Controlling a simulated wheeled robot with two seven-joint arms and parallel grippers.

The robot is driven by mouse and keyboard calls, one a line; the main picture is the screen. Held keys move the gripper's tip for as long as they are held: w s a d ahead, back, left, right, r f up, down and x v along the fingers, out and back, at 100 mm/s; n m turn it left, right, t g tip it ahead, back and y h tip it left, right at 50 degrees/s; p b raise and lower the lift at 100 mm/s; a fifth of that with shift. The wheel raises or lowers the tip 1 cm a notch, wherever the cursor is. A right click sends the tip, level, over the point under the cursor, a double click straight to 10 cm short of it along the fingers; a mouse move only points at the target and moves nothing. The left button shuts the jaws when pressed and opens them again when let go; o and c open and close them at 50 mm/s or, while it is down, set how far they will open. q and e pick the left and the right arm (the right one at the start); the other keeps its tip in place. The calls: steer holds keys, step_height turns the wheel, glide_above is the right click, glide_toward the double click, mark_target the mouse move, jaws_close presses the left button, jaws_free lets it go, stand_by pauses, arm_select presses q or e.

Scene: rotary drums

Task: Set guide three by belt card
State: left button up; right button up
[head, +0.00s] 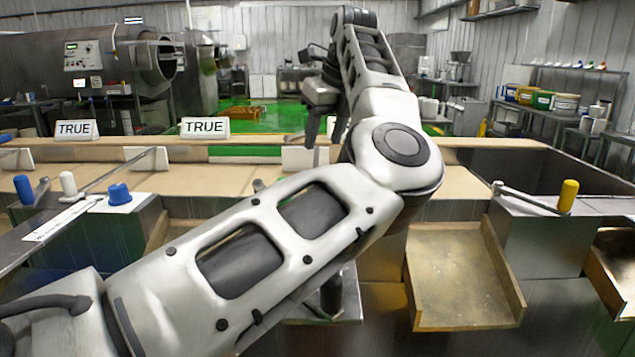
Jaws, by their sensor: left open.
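The tan belt (200,179) runs across the picture. Guide levers sit along its near edge, with a blue knob (23,189), a white knob (68,183), a wide blue knob (119,194) and a yellow knob (568,196). I cannot tell which is guide three. My left gripper (312,135) is open, pointing down over the belt near a white plate (300,159). My left arm hides much of the belt's near edge. My right gripper is out of view.
A white plate (147,159) stands on the belt at left. A metal chute (458,276) slopes down at right of centre. A dark open bin (540,168) lies at the belt's right end. A large drum machine (95,65) stands behind at left.

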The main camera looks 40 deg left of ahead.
arm_select(q)
steer(key=p+x, duration=0.1)
steer(key=x, duration=1.2)
steer(key=shift+w+a+f, duration=0.1)
